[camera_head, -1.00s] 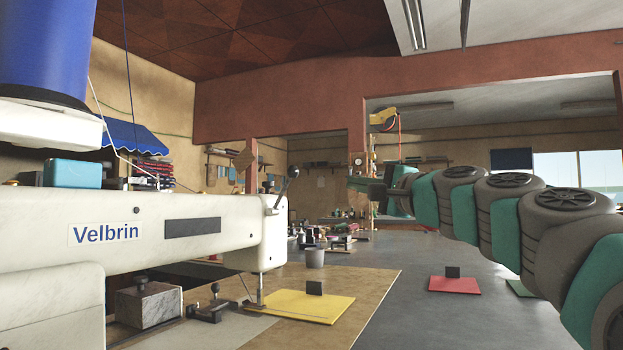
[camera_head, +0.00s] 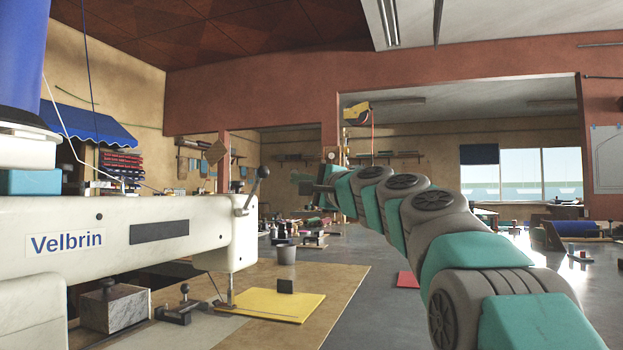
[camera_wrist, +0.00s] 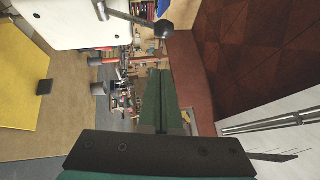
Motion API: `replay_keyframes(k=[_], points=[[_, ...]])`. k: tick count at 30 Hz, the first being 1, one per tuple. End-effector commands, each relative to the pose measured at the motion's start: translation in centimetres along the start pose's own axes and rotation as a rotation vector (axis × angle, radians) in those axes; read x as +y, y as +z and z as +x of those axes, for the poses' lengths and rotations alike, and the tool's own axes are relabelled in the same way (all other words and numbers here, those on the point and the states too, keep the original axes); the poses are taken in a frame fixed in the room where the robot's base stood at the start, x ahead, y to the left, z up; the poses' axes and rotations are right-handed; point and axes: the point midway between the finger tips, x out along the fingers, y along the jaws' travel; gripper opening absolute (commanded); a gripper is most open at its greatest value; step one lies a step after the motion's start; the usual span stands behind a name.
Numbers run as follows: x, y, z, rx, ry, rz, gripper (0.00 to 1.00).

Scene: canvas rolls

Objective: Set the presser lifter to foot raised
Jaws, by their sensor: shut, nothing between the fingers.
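The white Velbrin sewing machine (camera_head: 150,232) fills the left of the head view. The presser lifter (camera_head: 264,172) is a thin lever with a black ball knob at the machine's right end, tilted up to the right. Its knob (camera_wrist: 163,29) also shows near the top of the wrist view, whose picture is turned sideways. My gripper (camera_head: 318,187) is shut and empty, to the right of the knob and apart from it. In the wrist view my gripper's green fingers (camera_wrist: 160,82) point up, below the knob in the picture. The presser foot is too small to make out.
A yellow sheet (camera_head: 282,305) with a small black block lies below the machine's end. A grey cup (camera_head: 286,255) and a clamp-like fixture (camera_head: 182,308) stand nearby. A red pad (camera_head: 407,280) is partly hidden by my arm. The air around the knob looks clear.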

Motion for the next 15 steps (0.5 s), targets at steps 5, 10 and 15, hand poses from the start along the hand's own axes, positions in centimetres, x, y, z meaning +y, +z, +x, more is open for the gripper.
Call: replay_keyframes(k=[5,10,15], points=[[0.0,1.6,2.1,-0.002,0.003,-0.001,0.00],[0.0,2.6,3.1,-0.002,0.003,0.001,0.00],[0.1,2.9,3.4,-0.002,0.002,0.002,0.00]])
